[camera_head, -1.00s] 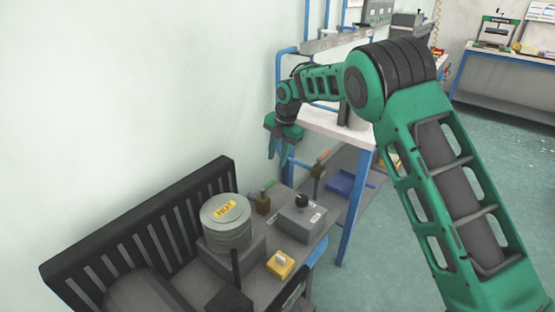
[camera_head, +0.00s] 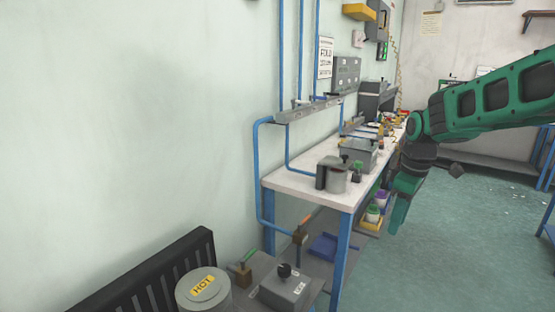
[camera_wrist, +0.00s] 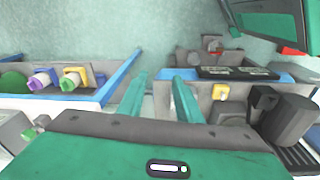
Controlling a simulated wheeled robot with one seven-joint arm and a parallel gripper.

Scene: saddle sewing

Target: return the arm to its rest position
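My green arm reaches in from the right edge of the head view. My gripper (camera_head: 398,218) hangs down in front of the white-topped workbench (camera_head: 290,182), over the aisle side. In the wrist view its two green fingers (camera_wrist: 160,88) stand apart with nothing between them, so it is open and empty. In the head view the gripper shows nearly side-on, and the gap between the fingers is hidden there.
A round pot marked HOT (camera_head: 203,290) and a grey box with a black knob (camera_head: 285,284) stand at lower left beside a black slatted rack (camera_head: 150,280). A grey machine (camera_head: 360,154) sits on the workbench. Open floor (camera_head: 440,270) lies at right.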

